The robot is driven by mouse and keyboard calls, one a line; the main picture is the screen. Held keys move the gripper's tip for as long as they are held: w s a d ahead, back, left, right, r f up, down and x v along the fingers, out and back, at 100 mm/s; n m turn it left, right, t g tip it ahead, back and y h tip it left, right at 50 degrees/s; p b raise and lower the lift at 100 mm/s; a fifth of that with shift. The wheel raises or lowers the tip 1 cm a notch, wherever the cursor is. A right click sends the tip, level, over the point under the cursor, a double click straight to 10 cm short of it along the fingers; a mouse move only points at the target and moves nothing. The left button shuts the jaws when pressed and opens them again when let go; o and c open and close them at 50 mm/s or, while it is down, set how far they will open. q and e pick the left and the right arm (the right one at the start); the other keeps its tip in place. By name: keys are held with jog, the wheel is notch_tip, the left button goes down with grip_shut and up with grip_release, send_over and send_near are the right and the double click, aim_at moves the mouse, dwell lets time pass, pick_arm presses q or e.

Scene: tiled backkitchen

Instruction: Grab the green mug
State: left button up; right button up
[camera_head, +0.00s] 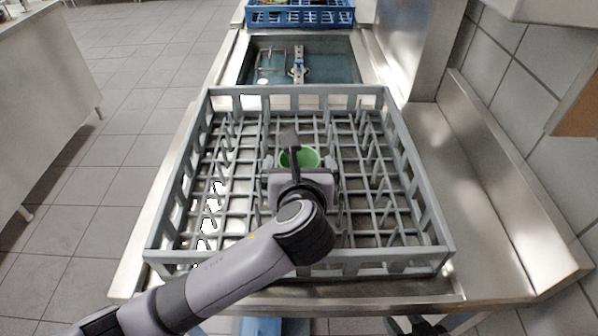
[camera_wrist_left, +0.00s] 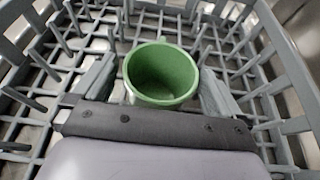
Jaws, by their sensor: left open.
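The green mug (camera_head: 309,157) stands in the grey dish rack, near its middle. In the head view my left gripper and wrist cover much of it. The wrist view shows the mug (camera_wrist_left: 161,74) with its round opening facing the camera. My left gripper (camera_head: 298,160) is open above the rack. My right gripper is not clearly visible.
The grey rack (camera_head: 427,208) has raised walls and several upright prongs around the mug. It rests on a steel counter (camera_head: 500,220) with a tiled wall to the right. A sink (camera_head: 340,66) and a blue crate (camera_head: 300,17) lie beyond. Open floor is to the left.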

pick_arm(q)
jog(key=c, duration=1.1)
jog(key=shift+r, duration=0.1)
